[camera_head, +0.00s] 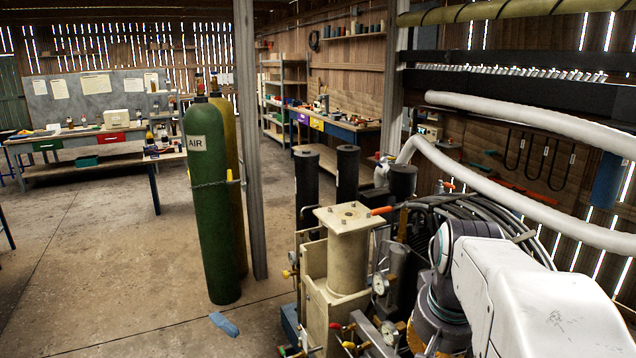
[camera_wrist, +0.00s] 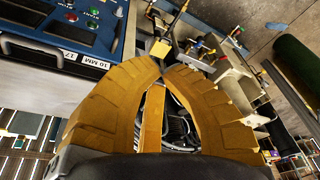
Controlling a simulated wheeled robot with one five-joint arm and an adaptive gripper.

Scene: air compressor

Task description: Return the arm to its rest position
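My gripper (camera_wrist: 163,70) shows in the wrist view as two thick yellow-orange ribbed fingers. They bow outward and their tips come together at the upper middle. A yellow bar stands in the gap between the fingers, and I cannot tell what it belongs to. I see nothing clearly held at the tips. In the head view my white arm (camera_head: 520,290) reaches in from the lower right, bends at a grey joint and points down beside the compressor (camera_head: 345,255). The fingertips cannot be made out there.
In the wrist view a blue control panel (camera_wrist: 68,28) is at upper left, and a yellow block (camera_wrist: 160,47) lies just beyond the fingertips. In the head view a green AIR cylinder (camera_head: 212,200) stands left of the compressor. White pipes (camera_head: 530,115) run at right. Floor at left is open.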

